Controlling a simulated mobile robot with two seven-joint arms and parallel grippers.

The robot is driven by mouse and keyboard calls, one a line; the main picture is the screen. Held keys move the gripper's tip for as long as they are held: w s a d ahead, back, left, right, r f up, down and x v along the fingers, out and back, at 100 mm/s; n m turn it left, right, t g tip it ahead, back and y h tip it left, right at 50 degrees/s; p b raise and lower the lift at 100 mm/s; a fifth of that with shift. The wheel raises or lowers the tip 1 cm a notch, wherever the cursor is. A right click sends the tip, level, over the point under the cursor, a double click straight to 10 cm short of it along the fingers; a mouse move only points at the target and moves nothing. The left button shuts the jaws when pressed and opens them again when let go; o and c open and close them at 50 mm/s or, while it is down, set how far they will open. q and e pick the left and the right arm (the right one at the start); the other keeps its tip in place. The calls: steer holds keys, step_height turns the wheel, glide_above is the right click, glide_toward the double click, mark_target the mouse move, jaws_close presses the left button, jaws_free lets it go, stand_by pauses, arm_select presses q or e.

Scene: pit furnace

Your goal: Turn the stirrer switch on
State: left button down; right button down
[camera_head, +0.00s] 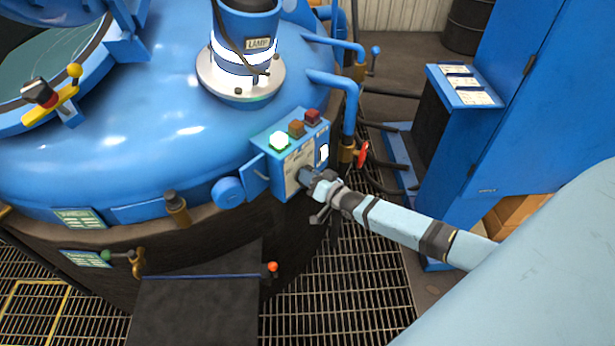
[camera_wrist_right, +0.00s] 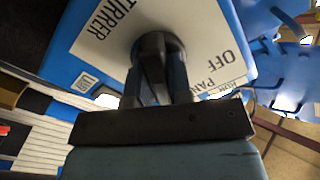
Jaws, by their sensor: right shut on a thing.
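The blue control box (camera_head: 254,163) is mounted on the side of the blue furnace vessel. Its pale face plate also shows in the right wrist view (camera_wrist_right: 105,45), with part of a stirrer label and the word OFF. The black stirrer switch knob (camera_wrist_right: 157,48) stands out from this plate. My right gripper (camera_head: 307,178) reaches the box face from the right. In the wrist view its two fingers (camera_wrist_right: 157,85) are shut on the knob, one on each side. The knob's exact setting cannot be told. In the head view the gripper hides the knob. My left gripper is not in view.
A pipe with a red valve handle (camera_head: 362,154) stands close to the right. A blue cabinet (camera_head: 545,90) stands farther right. Grating floor lies below.

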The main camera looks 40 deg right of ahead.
steer(key=shift+f+m+b, duration=0.1)
steer(key=shift+m+b, duration=0.25)
steer(key=shift+m, duration=1.25)
steer(key=c, duration=1)
jaws_free()
steer(key=shift+c, duration=0.2)
steer(key=b+v, duration=0.1)
steer(key=v, duration=1.3)
steer(key=shift+w, duration=0.1)
